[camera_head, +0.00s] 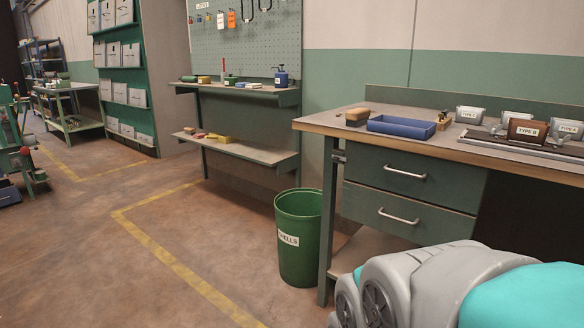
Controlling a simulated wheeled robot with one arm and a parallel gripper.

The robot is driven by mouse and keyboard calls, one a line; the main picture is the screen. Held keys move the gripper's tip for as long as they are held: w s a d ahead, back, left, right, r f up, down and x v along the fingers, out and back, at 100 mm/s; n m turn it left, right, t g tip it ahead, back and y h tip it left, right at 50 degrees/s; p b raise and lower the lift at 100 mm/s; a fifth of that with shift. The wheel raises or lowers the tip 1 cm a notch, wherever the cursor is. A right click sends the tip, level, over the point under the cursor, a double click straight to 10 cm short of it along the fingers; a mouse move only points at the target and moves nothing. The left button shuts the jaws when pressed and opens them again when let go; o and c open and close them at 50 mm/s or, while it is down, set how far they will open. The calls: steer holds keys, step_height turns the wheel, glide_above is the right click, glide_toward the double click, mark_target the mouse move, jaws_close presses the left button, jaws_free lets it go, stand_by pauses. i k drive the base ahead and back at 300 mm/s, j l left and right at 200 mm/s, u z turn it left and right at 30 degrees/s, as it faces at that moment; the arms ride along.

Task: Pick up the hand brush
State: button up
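A small tan block-shaped thing with a darker lower part (356,115) lies on the workbench top, near its left end. It looks like the hand brush, but it is too small to be sure. It lies just left of a blue tray (402,126) and apart from it. Part of my own arm, grey and teal, fills the bottom right corner. My gripper is not in view, so I cannot see whether it is open or shut.
The wooden-edged workbench (318,127) also carries labelled bins, including a brown TYPE B bin (527,132). A green SHELLS bin (299,240) stands at its left leg. Small items lie on the shelf (253,158) further back.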

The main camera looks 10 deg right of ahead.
mark_target(355, 118)
steer(key=i+z, duration=0.35)
steer(key=i, duration=0.5)
steer(key=i+j+z, duration=0.15)
steer(key=i+z, duration=0.2)
steer(key=i, duration=0.55)
